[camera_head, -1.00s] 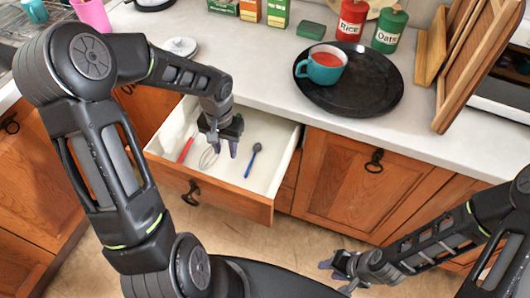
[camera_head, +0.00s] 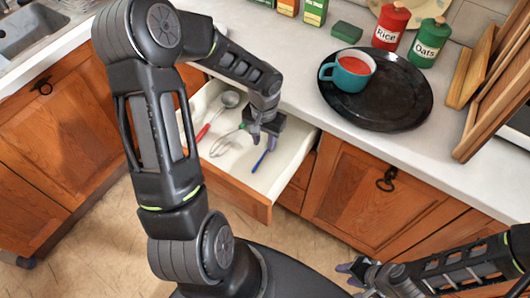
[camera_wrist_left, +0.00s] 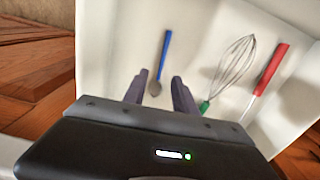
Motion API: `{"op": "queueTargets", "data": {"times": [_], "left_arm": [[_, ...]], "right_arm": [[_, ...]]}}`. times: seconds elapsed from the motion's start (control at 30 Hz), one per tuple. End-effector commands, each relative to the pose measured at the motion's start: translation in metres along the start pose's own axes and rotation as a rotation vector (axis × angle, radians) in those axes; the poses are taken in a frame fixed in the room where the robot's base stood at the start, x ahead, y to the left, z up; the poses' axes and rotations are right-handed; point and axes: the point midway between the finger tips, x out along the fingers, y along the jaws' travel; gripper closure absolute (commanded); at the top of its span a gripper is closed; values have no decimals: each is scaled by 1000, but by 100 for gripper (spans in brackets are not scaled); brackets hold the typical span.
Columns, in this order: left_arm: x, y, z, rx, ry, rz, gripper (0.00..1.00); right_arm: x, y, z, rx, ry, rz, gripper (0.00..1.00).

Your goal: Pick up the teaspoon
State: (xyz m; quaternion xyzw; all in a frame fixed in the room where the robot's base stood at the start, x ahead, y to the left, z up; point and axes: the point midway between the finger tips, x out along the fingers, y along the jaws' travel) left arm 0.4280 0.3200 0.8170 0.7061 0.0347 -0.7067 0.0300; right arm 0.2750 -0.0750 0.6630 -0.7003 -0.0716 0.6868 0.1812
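The teaspoon (camera_head: 261,160) has a blue handle and a grey bowl, and lies flat in the open drawer (camera_head: 297,160). In the left wrist view the teaspoon (camera_wrist_left: 166,48) is fully visible, its bowl between the spread fingers as seen there. My left gripper (camera_head: 263,139) is open and empty above the drawer; in the left wrist view its fingertips (camera_wrist_left: 160,78) stand apart. In the head view the gripper hides the teaspoon's bowl end. My right gripper (camera_head: 350,278) looks open and empty at the bottom, away from the drawer.
The counter above holds a black tray (camera_head: 408,112) with a teal cup (camera_head: 346,76). The drawer walls surround the utensils.

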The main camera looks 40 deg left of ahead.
Motion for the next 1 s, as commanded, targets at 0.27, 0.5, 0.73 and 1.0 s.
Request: {"op": "queueTargets", "data": {"times": [0.27, 0.5, 0.73, 1.0], "left_arm": [[2, 0, 0, -1, 0, 0, 67], [20, 0, 1, 0, -4, 2, 67], [51, -1, 0, 0, -2, 1, 67], [54, -2, 0, 0, 1, 0, 67]], "right_arm": [[0, 0, 0, 0, 0, 0, 64], [-7, -2, 1, 1, -2, 2, 64], [-10, -3, 2, 3, -4, 4, 64], [-10, -3, 2, 3, -4, 4, 64]]}}
